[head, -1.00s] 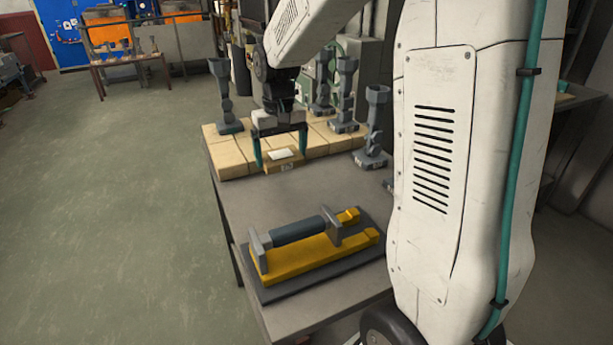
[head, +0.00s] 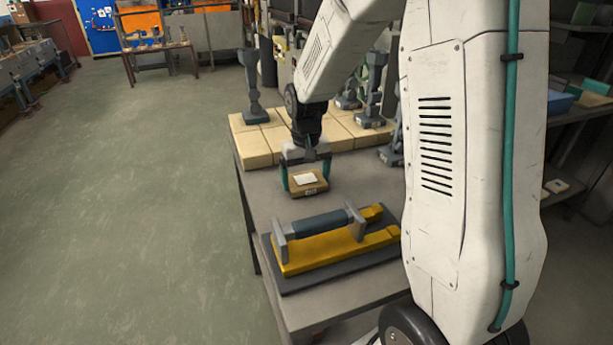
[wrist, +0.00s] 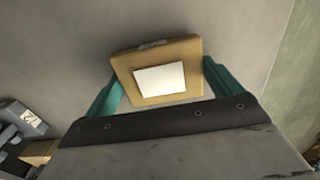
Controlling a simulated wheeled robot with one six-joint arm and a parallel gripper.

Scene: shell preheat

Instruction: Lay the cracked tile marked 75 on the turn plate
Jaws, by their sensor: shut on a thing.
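My gripper (head: 306,177) is shut on a tan tile (head: 317,189) with a white rectangular patch on its top face. The tile's near edge carries a small label that is too small to read, and I cannot make out a crack. In the wrist view the tile (wrist: 190,84) sits between the two teal fingers of my gripper (wrist: 160,80), over the grey table. It is held between the row of tan blocks and the yellow fixture. I cannot pick out a turn plate for certain.
The yellow fixture (head: 325,251), with a dark grey roller, lies on a dark slab near the table's front. Tan blocks (head: 256,146) line the back, with grey upright stands (head: 252,90) on them. The grey table (head: 262,205) has bare surface at the left. Open floor (head: 130,220) lies left.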

